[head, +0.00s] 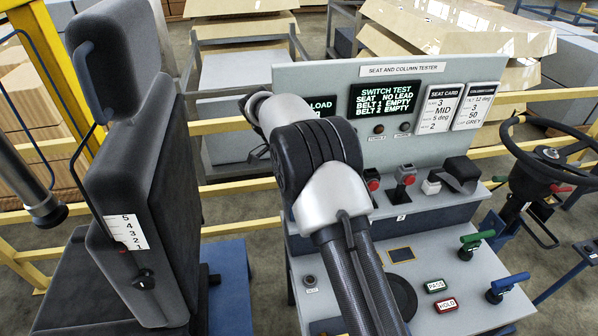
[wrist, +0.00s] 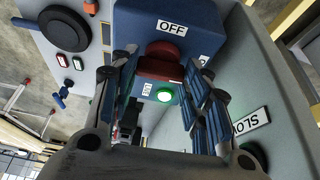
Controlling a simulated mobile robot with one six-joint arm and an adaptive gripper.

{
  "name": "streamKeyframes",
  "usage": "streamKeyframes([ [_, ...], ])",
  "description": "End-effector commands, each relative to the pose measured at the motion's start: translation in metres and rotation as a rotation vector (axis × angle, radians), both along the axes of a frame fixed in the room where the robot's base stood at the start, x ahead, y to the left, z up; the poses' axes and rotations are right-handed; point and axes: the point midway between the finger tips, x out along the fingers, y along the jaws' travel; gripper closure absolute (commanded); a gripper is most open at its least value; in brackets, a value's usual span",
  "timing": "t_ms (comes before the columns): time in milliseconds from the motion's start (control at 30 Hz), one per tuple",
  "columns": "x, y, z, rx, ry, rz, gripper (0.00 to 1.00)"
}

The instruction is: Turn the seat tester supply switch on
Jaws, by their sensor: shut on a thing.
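The supply switch has a red handle (wrist: 160,69) on a blue housing, seen in the wrist view. An OFF label (wrist: 172,27) is above the handle, and a small label (wrist: 147,88), seemingly ON, is below it. A green lamp (wrist: 165,95) beside the small label is lit. My gripper (wrist: 158,76) has one finger on each side of the red handle and is shut on it. Which position the handle is in, I cannot tell for sure. In the head view my own arm hides the gripper and the switch.
The tester console has a screen (head: 386,103) reading SWITCH TEST, SEAT NO LEAD, belts EMPTY. Two red-buttoned buckles (head: 373,184) (head: 408,178) stand on its ledge. A dark seat (head: 140,170) stands left, a steering wheel (head: 550,153) right. Green (head: 477,237) and blue (head: 510,282) handles are at front right.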

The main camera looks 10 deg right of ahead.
Motion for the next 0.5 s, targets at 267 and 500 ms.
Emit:
streamKeyframes([
  [267,0.0005,0.0002,0.0000,0.001,0.000,-0.045,0.80],
  [500,0.0004,0.0002,-0.0002,0.001,-0.001,-0.049,0.80],
])
